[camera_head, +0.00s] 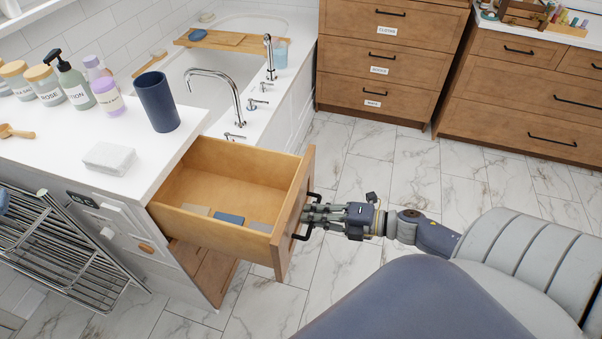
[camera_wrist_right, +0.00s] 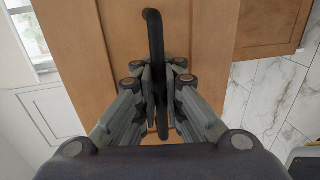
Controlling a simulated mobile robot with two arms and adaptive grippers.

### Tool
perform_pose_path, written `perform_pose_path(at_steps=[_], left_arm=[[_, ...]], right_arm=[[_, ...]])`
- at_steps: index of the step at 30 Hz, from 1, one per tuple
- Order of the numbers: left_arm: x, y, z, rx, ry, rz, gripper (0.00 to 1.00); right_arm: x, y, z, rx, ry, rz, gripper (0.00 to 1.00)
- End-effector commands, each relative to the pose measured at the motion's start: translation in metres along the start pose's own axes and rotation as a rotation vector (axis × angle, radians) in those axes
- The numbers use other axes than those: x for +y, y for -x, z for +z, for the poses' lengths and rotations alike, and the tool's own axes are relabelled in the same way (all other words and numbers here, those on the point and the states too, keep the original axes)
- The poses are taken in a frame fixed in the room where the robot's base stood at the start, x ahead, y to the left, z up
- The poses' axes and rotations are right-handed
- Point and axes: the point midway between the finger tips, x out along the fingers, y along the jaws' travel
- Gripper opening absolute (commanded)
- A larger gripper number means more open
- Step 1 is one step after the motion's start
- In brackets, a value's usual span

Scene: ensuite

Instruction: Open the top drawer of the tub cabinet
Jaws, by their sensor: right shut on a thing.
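The top drawer (camera_head: 225,177) of the tub cabinet is pulled well out, and its wooden inside shows. Several small flat items, among them a blue one (camera_head: 229,218), lie on its bottom near the front. My right gripper (camera_head: 306,216) is shut on the black bar handle (camera_wrist_right: 155,40) of the drawer front (camera_wrist_right: 105,45). In the right wrist view the fingers (camera_wrist_right: 158,90) close around the handle's bar. The head view shows the right arm reaching in from the right. My left gripper is not in view.
A chrome towel rack (camera_head: 75,250) is at the left. Wooden cabinets (camera_head: 385,60) stand behind. Marble floor (camera_head: 370,165) is clear around my right arm.

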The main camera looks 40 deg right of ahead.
Motion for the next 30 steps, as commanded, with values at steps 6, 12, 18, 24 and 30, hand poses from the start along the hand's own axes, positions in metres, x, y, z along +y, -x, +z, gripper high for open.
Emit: perform_pose_path(at_steps=[6,12,18,24,30], left_arm=[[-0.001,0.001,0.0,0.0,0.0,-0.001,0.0],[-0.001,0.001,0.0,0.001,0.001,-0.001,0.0],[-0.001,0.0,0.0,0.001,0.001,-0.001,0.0],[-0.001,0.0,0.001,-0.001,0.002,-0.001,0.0],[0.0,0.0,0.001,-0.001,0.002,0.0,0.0]], right_arm=[[0.001,0.004,0.001,0.0,0.002,0.003,0.0],[0.001,0.004,0.001,0.0,0.002,0.003,0.0],[0.001,0.004,0.001,0.0,0.001,0.002,0.16],[0.0,0.004,0.0,0.0,0.001,0.001,0.16],[-0.001,0.017,0.0,0.0,-0.002,0.0,0.16]])
